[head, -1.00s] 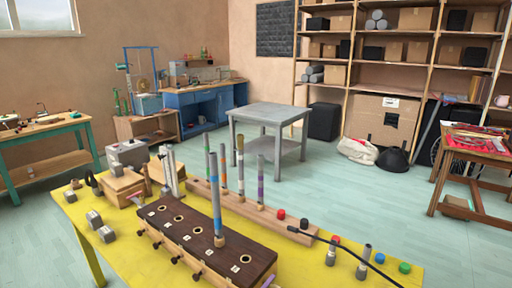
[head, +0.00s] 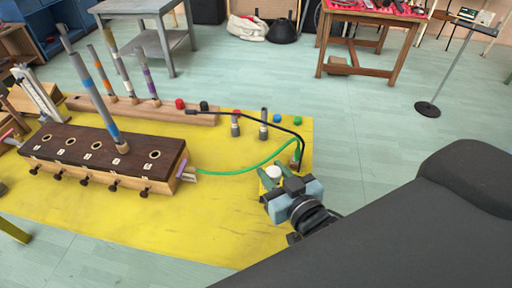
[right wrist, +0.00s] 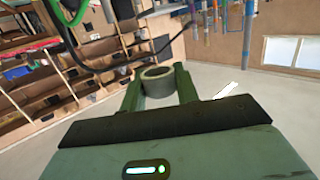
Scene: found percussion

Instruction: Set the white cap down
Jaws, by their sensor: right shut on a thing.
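The white cap (head: 274,172) is between the fingers of my right gripper (head: 273,178), at the right side of the yellow mat (head: 215,232). In the right wrist view my right gripper (right wrist: 160,90) is shut on the cap (right wrist: 158,82), which shows as a pale, hollow ring between two green fingers. I cannot tell how far the cap is above the mat. My left gripper is not in view.
A dark-topped wooden block (head: 90,150) with holes and an upright tube stands left. A green hose (head: 235,171) and a black cable (head: 265,120) curve close behind my right gripper. The mat's front middle is clear.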

